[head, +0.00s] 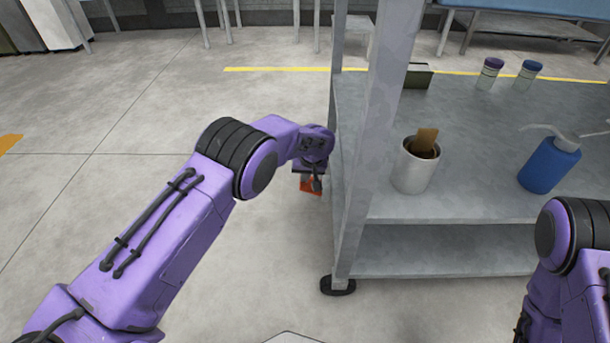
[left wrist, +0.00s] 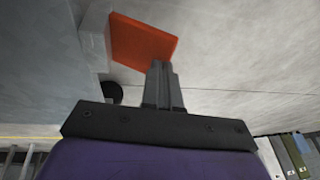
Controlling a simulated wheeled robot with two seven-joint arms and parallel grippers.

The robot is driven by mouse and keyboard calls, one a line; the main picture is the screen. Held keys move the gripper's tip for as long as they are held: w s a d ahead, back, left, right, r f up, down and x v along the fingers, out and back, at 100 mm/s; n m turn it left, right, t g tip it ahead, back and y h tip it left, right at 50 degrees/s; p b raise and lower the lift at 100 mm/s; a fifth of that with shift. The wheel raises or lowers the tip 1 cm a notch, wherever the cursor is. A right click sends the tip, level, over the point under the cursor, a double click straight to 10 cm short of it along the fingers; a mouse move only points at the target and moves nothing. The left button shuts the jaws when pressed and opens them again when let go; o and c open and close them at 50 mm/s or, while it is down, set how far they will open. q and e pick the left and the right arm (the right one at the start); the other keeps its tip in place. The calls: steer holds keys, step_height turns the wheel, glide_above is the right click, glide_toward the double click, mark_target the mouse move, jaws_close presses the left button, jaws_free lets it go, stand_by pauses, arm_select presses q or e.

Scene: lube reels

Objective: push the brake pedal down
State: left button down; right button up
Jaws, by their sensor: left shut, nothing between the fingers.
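The brake pedal (head: 311,186) is an orange-red plate low beside the left side of the metal bench. It also shows in the left wrist view (left wrist: 142,41), on the end of a grey bar. My left gripper (head: 316,184) is above the pedal in the head view and partly covers it. In the left wrist view its fingers (left wrist: 161,68) are shut together and empty, with the tips at the pedal's near edge. I cannot tell whether they touch it. Of my right arm only upper links show, at the right edge; its gripper is out of view.
The metal bench (head: 440,250) has a thick post (head: 378,110) close right of my left gripper. On it stand a metal can (head: 412,170), a blue pump bottle (head: 549,168), two small jars (head: 489,74) and a dark box (head: 418,77). The floor to the left is clear.

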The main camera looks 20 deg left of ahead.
steer(key=shift+s+a+r, duration=0.1)
arm_select(q)
steer(key=shift+a, duration=0.1)
arm_select(e)
steer(key=shift+s+a+r, duration=0.15)
steer(key=shift+s+r, duration=0.05)
arm_select(q)
steer(key=h+p, duration=0.1)
steer(key=a+f+h+p, duration=0.1)
steer(key=p, duration=0.1)
steer(key=shift+s+a+n+t, duration=0.15)
steer(key=shift+s+n+t, duration=0.15)
steer(key=shift+s+a+f+t+h+b, duration=0.1)
steer(key=shift+a+f+t+h+b, duration=0.15)
steer(key=shift+f+h, duration=0.55)
steer(key=shift+s+a+f+t+h+b, duration=0.15)
steer(key=shift+a+f+h, duration=0.25)
steer(key=shift+f, duration=0.65)
steer(key=shift+w+a+f+t+h+b, duration=0.1)
steer(key=shift+a+f+t+h+b, duration=0.1)
steer(key=shift+f+h, duration=0.6)
arm_select(e)
steer(key=shift+s+a+r+g+y, duration=0.2)
steer(key=shift+s+a+r+g, duration=0.25)
steer(key=shift+s, duration=0.25)
steer(key=shift+s+a+r+g+y, duration=0.2)
steer(key=shift+s+a+r+g, duration=0.25)
steer(key=shift+s, duration=0.2)
arm_select(q)
steer(key=shift+f, duration=0.1)
